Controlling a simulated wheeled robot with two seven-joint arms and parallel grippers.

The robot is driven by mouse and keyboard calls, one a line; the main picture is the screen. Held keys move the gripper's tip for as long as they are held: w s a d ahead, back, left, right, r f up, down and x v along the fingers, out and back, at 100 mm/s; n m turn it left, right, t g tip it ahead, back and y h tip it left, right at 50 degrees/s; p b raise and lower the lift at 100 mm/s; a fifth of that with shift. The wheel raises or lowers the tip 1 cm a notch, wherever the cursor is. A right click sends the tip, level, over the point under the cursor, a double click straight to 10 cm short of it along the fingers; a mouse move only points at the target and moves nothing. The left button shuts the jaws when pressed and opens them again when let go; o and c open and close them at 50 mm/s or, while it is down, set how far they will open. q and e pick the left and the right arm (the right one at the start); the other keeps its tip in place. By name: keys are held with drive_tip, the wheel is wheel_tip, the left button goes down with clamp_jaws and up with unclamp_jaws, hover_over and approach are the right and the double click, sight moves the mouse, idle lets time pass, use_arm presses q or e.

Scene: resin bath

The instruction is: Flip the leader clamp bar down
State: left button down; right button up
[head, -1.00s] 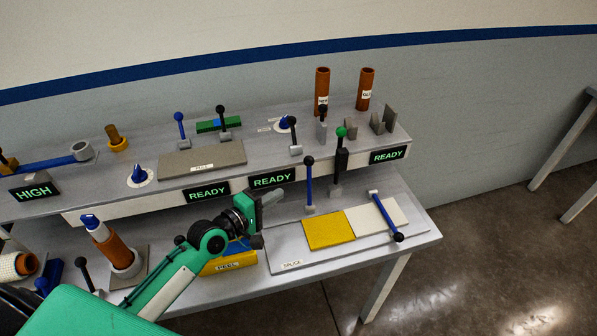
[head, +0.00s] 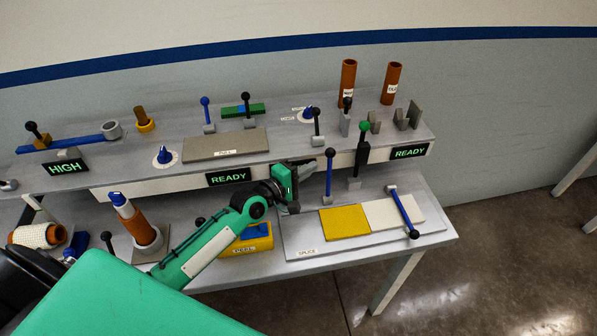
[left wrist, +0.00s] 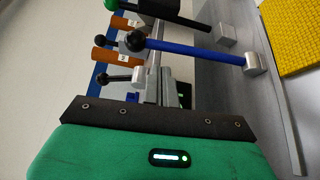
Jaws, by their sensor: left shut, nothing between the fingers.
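On the splice board (head: 300,246) a blue clamp bar (head: 329,178) with a black ball stands upright behind the yellow pad (head: 344,221). This bar also shows in the left wrist view (left wrist: 195,53), with its ball and grey hinge block. A second blue bar (head: 403,210) lies down across the white pad (head: 380,214). No label tells which bar is the leader one. My left gripper (head: 307,165) is shut and empty, just left of the upright bar and apart from it. My right gripper is not in view.
A black lever with a green ball (head: 359,153) stands right of the upright bar. The raised shelf (head: 120,180) with READY signs (head: 229,177) runs behind the gripper. The yellow PEEL block (head: 250,243) sits below my left forearm.

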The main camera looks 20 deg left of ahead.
sight(329, 173)
use_arm(q)
drive_tip(key=shift+p+x, duration=0.35)
drive_tip(key=shift+x, duration=1.7)
drive_tip(key=shift+s, duration=0.1)
